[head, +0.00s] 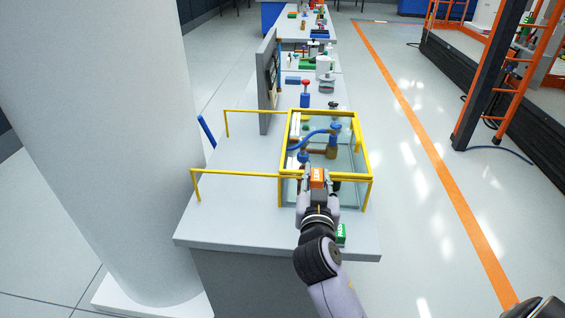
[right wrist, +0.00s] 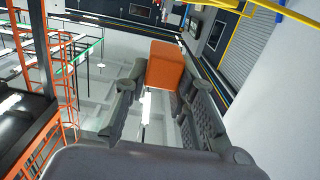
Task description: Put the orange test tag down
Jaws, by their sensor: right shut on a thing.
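The orange test tag (head: 317,177) is a small block with dark lettering on its face. My right gripper (head: 318,186) is shut on it, at the near side of the yellow-framed glass tank (head: 373,190). In the head view I cannot tell how high the tag is above the bench. In the right wrist view, the orange tag (right wrist: 165,66) sits between the two dark fingers of the right gripper (right wrist: 160,84), with the room behind it. My left gripper is not in view.
The grey bench (head: 235,225) has free room left of the tank. A yellow rail (head: 235,173) runs from the tank to the left. A green tag (head: 341,234) is by the near edge, right of my wrist. A blue pipe and brass fittings (head: 331,152) show inside the tank.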

